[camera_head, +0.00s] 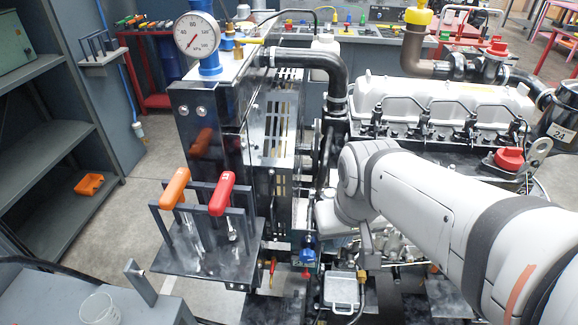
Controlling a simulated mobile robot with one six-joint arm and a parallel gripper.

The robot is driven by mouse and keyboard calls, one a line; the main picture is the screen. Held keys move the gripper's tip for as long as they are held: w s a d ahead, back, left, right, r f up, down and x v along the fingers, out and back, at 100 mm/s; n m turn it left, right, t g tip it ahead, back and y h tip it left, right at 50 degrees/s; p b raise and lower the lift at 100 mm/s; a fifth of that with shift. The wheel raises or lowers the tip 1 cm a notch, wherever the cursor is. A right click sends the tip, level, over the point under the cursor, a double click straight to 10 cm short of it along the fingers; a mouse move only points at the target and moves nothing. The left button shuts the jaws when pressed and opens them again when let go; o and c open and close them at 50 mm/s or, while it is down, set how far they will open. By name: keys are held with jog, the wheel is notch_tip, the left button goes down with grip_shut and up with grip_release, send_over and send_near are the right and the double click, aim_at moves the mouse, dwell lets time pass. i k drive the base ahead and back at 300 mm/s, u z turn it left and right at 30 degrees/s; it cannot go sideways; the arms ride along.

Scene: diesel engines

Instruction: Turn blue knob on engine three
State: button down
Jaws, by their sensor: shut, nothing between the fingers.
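A small blue knob (308,257) sits low on the front of the engine (440,100), beside dark fittings and hoses. My white and grey arm comes in from the right, across the engine front. Its wrist bends down above and slightly right of the blue knob. I cannot make out the gripper's fingers; the wrist and the engine parts around it hide that area. I cannot tell whether anything of mine touches the knob. No number three is readable on the engine.
A red knob (509,159) is at right. Grey shelves (40,135) line the left; some floor there is clear.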

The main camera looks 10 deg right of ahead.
aim_at(307, 255)
jog(key=z, duration=0.4)
jog(key=k, duration=1.2)
jog(key=z, duration=0.5)
jog(key=i, duration=0.75)
